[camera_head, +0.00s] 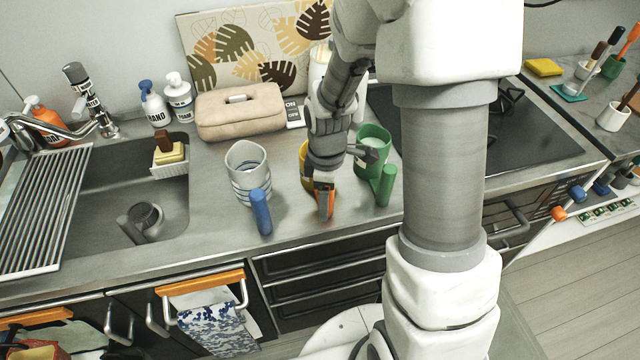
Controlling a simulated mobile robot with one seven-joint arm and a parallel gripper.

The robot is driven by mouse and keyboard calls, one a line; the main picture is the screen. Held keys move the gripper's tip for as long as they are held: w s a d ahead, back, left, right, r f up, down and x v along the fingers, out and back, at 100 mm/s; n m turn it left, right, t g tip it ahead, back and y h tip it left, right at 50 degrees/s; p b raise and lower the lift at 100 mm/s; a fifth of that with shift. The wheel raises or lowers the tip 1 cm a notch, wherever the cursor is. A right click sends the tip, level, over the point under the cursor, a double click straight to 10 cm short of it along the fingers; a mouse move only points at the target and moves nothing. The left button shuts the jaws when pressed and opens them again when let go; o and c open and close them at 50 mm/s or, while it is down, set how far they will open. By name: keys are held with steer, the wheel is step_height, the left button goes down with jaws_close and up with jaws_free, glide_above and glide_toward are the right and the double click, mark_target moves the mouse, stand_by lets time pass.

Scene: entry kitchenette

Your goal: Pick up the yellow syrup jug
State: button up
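The yellow syrup jug (304,155) stands on the counter between a blue-handled grey jug (247,168) and a green jug (373,143). Most of its body is hidden behind my gripper and wrist. Its orange handle (325,205) faces the counter's front edge. My gripper (323,183) points down at the top of that handle, overlapping it in the picture. The fingers are small and partly hidden, so I cannot tell whether they are open or shut on the handle.
A beige case (240,112) lies behind the jugs. The sink (110,205) is at the left, with soap bottles (178,98) behind it. A dark cooktop (520,135) is at the right, partly behind my arm. The counter's front edge is close to the handles.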

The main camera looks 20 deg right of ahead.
steer(key=shift+f, duration=0.2)
jaws_close()
stand_by(1.3)
